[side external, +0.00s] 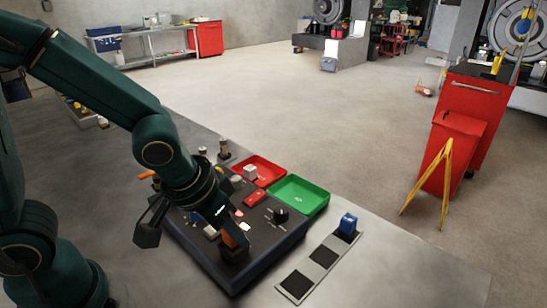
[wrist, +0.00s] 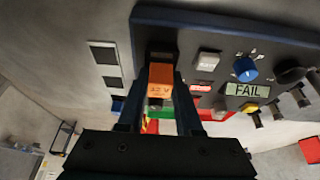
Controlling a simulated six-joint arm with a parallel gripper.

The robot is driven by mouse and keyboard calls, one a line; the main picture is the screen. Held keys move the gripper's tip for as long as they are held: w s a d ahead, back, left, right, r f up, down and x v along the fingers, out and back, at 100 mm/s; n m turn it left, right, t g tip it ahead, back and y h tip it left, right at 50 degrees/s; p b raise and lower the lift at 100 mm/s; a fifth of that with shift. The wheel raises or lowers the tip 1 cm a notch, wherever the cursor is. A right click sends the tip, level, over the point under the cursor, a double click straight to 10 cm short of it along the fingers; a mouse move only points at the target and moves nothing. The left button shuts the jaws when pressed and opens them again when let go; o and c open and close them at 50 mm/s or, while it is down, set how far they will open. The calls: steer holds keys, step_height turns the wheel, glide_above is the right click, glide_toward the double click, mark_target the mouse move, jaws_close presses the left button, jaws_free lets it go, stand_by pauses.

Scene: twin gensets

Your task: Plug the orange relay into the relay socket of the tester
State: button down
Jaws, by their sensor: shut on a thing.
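The orange relay (wrist: 160,80) is between the two fingers of my gripper (wrist: 161,90), which is shut on it. In the side view the orange relay (side external: 229,239) is partly hidden by my gripper (side external: 236,233), at the near corner of the tester (side external: 226,273). A dark block, apparently the relay socket (wrist: 161,50), lies just past the relay in the wrist view. I cannot tell whether the relay is seated in it or just above it. The tester panel has a display (wrist: 247,89) reading FAIL and a blue knob (wrist: 245,68).
A blue relay-like block (side external: 347,224) stands on the far pad of a strip with black pads (side external: 296,284), right of the tester. A green tray (side external: 299,194) and a red tray (side external: 264,170) lie behind. Several small parts and knobs stand around the panel.

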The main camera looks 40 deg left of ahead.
steer(key=shift+f, duration=0.1)
stand_by(0.6)
steer(key=c, duration=0.5)
jaws_free()
steer(key=c, duration=0.3)
steer(key=shift+o, duration=0.7)
steer(key=shift+r, duration=3.5)
